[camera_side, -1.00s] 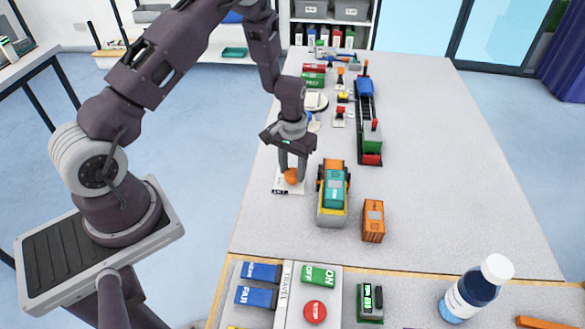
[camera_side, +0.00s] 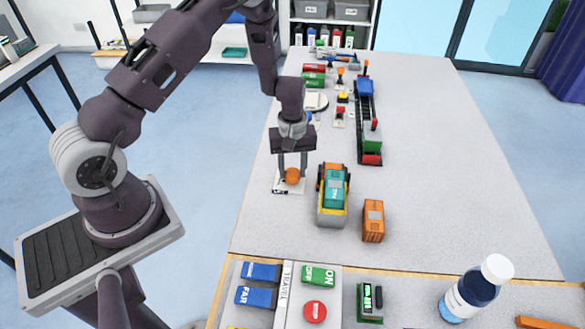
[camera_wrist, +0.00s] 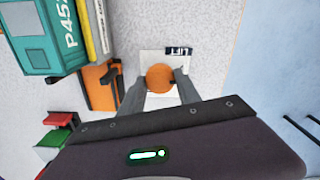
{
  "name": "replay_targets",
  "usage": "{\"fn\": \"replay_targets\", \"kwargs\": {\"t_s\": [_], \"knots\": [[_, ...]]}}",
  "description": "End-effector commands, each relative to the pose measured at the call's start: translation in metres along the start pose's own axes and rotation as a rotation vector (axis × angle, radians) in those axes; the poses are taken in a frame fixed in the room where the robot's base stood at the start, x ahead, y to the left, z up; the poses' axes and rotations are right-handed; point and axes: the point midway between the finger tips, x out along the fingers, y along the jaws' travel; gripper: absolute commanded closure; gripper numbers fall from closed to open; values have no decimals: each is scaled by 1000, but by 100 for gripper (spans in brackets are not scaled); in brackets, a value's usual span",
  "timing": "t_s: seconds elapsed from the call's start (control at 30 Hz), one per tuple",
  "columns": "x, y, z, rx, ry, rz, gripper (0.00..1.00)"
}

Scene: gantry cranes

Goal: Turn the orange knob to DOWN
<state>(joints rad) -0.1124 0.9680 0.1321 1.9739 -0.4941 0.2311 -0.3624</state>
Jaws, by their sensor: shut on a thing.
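The orange knob (camera_side: 292,176) sits on a small white plate (camera_side: 280,189) on the table, left of the toy truck. In the wrist view the round orange knob (camera_wrist: 160,78) lies between the fingertips, on the white plate (camera_wrist: 149,61) with a dark label at one corner. The label's lettering is too small to read surely. My gripper (camera_side: 292,172) points down over the plate with its fingers shut on the knob. In the wrist view my gripper (camera_wrist: 160,82) has a finger on either side of it. No pointer on the knob is visible.
A truck (camera_side: 333,195) with a teal container stands close right of the knob, and an orange container (camera_side: 373,221) beyond it. A train (camera_side: 368,120) and other small toys are farther back. A panel of buttons (camera_side: 315,311) and a bottle (camera_side: 474,292) are at the front.

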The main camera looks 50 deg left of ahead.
Motion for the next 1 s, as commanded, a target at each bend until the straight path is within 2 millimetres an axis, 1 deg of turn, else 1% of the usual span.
{"fn": "replay_targets", "kwargs": {"t_s": [0.57,0.6,0.7,1.0], "knots": [[-1,1,-1,-32,2,3,100],[-1,1,-1,-32,2,3,57],[-1,1,-1,-31,2,3,39],[-2,0,0,-29,1,1,39]]}}
